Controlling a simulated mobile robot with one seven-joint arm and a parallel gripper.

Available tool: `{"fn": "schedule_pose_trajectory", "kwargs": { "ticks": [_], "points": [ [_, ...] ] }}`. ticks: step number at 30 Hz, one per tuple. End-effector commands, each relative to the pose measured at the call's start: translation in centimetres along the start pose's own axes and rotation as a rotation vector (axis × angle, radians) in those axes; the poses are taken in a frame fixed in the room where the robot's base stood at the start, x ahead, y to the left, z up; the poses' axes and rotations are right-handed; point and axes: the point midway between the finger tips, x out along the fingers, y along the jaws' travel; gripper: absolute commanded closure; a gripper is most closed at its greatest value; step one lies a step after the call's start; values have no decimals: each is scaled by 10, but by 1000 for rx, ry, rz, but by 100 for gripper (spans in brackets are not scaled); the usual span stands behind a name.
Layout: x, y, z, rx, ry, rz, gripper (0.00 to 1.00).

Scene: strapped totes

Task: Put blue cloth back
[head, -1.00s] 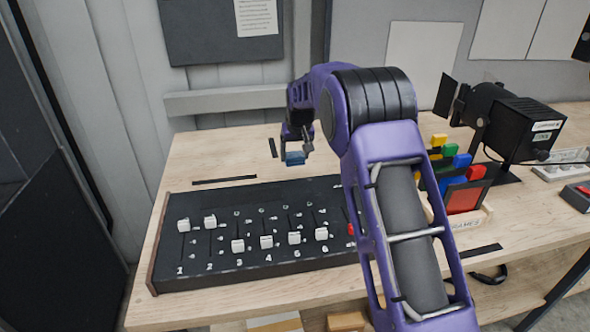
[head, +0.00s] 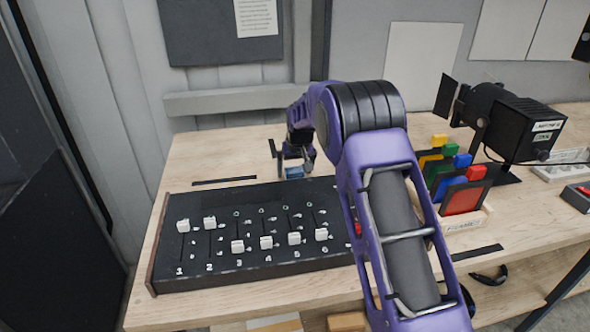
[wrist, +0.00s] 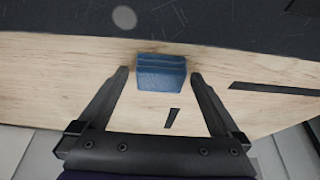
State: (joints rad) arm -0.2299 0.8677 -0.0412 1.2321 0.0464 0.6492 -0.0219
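The blue cloth (wrist: 161,78) looks like a small folded block. In the head view the blue cloth (head: 294,173) is low behind the back edge of the fader console (head: 250,232), close to it. My gripper (wrist: 160,73) is open, with one finger on each side of the cloth and a narrow gap at both sides. In the head view my gripper (head: 294,168) reaches down at the cloth, and its fingers partly frame it. I cannot tell for sure whether the cloth rests fully on the wooden table (head: 230,150).
Dark strips lie on the table, one long strip (head: 224,181) left of the cloth. Coloured frames in a rack (head: 466,216) and a black stage lamp (head: 520,125) stand to the right. Free tabletop lies left of and behind my gripper.

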Motion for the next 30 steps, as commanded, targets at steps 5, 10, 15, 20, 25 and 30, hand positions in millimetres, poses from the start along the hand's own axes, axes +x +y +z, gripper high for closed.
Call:
{"fn": "schedule_pose_trajectory", "kwargs": {
  "ticks": [5, 10, 15, 20, 25, 30],
  "points": [
    [-1, 0, -1, 0, 0, 0, 0],
    [-16, 0, -2, 0, 2, 0, 0],
    [-52, 0, -3, -1, 5, 0, 0],
    [-86, 0, -2, -1, 3, 0, 0],
    [-112, 0, -2, -1, 2, 0, 0],
    [-122, 0, -1, 0, 1, 0, 0]
  ]
}}
